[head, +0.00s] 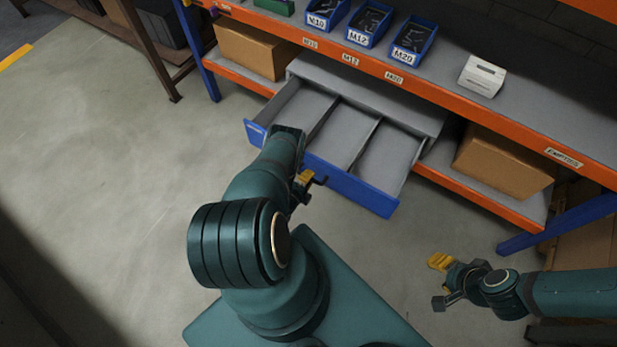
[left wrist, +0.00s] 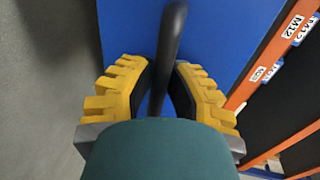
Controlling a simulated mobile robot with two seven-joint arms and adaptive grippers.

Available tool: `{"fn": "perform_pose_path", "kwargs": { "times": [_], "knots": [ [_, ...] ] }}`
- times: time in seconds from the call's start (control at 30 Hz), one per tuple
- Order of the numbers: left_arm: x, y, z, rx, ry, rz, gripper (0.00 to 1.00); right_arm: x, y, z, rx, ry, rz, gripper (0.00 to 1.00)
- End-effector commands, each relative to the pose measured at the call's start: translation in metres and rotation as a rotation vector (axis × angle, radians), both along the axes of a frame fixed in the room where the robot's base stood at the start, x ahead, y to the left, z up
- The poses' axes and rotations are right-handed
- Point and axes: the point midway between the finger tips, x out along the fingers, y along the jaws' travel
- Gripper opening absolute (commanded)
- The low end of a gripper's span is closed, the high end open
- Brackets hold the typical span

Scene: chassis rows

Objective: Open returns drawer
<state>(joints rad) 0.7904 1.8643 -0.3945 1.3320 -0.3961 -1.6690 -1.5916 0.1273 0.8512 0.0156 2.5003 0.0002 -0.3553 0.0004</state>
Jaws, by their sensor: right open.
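The drawer (head: 354,186) under the bench stands pulled out, with its blue front and grey inside showing. Its inside is split by dividers into long compartments, and I see nothing in them. My left gripper (head: 307,184) is at the drawer's front, partly hidden by my arm. In the left wrist view, the yellow-padded fingers of my left gripper (left wrist: 163,90) are closed around the dark bar handle (left wrist: 171,40), against the blue drawer front (left wrist: 225,35). No label is readable on the drawer front. My right gripper (head: 441,281) is open and empty, low over the floor at the right.
The orange-edged bench (head: 440,95) above holds blue bins labelled M10, M12 and M20 (head: 412,42) and a white box (head: 482,76). Cardboard boxes (head: 250,50) (head: 503,160) sit on the lower shelf on both sides of the drawer. The floor at the left is clear.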

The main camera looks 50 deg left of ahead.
Motion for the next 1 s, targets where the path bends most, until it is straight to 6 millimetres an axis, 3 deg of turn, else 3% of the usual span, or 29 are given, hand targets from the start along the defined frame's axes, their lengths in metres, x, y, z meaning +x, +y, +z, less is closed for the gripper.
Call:
{"fn": "perform_pose_path", "kwargs": {
  "times": [0.03,0.07,0.47,1.0],
  "knots": [
    [0.000,0.000,0.000,0.000,0.000,0.001,0.36,0.000,0.000,0.000,0.000,0.000,0.000,0.47],
    [0.000,0.000,0.000,0.000,0.000,0.001,0.46,0.000,0.000,0.000,0.000,0.000,0.000,0.47],
    [-0.005,-0.001,0.001,-0.001,0.002,0.000,0.46,0.000,0.000,0.000,0.000,0.000,0.000,0.47],
    [-0.096,-0.023,0.020,-0.001,0.004,0.000,0.46,0.000,0.000,0.000,0.000,0.000,0.000,0.47]
  ]
}}
